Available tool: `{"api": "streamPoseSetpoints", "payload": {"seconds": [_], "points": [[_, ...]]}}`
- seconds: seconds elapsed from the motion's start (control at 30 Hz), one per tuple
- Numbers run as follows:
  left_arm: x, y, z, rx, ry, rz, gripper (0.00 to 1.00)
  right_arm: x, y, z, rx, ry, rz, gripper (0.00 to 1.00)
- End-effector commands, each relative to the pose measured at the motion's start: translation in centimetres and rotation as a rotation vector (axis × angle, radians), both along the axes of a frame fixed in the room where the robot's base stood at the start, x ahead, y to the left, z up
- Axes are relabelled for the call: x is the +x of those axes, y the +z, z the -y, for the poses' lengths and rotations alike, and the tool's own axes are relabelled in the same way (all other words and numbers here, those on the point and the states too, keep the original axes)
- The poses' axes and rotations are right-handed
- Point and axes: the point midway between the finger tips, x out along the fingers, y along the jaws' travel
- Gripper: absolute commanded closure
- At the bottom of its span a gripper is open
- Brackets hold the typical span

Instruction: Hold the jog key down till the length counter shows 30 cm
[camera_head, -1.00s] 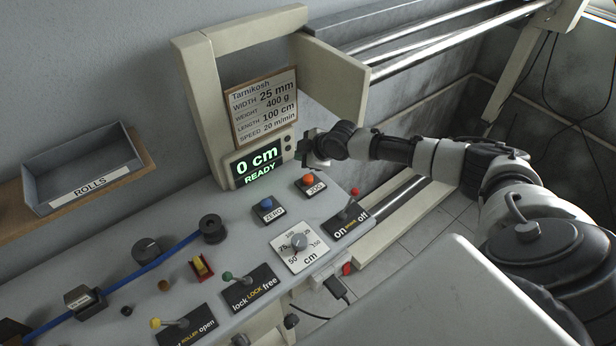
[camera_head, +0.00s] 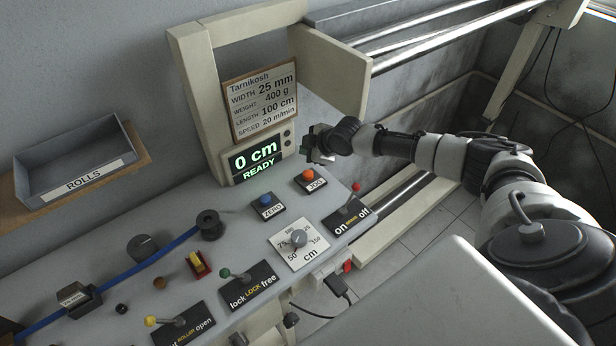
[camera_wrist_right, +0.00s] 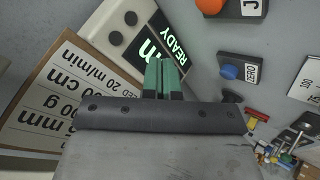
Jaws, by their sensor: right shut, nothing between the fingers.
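The length counter (camera_head: 256,158) shows "0 cm" and "READY" in green at the panel's back. The orange jog key (camera_head: 308,174) stands on its "JOG" plate, up and untouched. My right gripper (camera_head: 311,158) is shut and empty, in the air just behind the jog key and right of the counter. In the right wrist view its green fingertips (camera_wrist_right: 163,72) are together, in front of part of the counter (camera_wrist_right: 170,50). The jog key (camera_wrist_right: 210,5) is cut off at the top edge there. My left gripper is not in view.
The blue ZERO key (camera_head: 266,201) is left of the jog key. The on/off switch (camera_head: 347,213) is at the right, the length dial (camera_head: 298,240) in front. A spec sign (camera_head: 262,104) stands above the counter. A grey ROLLS tray (camera_head: 75,165) is at the left.

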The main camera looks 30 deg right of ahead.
Motion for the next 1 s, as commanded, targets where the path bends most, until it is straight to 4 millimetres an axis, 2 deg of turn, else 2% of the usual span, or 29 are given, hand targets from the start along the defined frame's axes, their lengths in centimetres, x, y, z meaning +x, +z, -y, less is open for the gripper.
{"api": "streamPoseSetpoints", "payload": {"seconds": [0.03,0.1,0.33,0.47,1.0], "points": [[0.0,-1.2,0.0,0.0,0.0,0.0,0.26,0.0,-1.4,0.0,0.0,0.001,-0.001,1.0],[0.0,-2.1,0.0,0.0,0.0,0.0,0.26,0.0,-2.5,0.0,0.0,0.0,0.0,1.0],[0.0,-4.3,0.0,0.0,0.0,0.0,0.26,0.0,-5.3,0.0,0.0,0.001,0.001,1.0],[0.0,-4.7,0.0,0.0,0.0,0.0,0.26,0.0,-5.8,0.0,0.0,0.001,0.001,1.0],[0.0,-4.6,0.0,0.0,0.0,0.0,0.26,0.0,-5.7,0.0,0.001,0.001,0.001,1.0]]}}
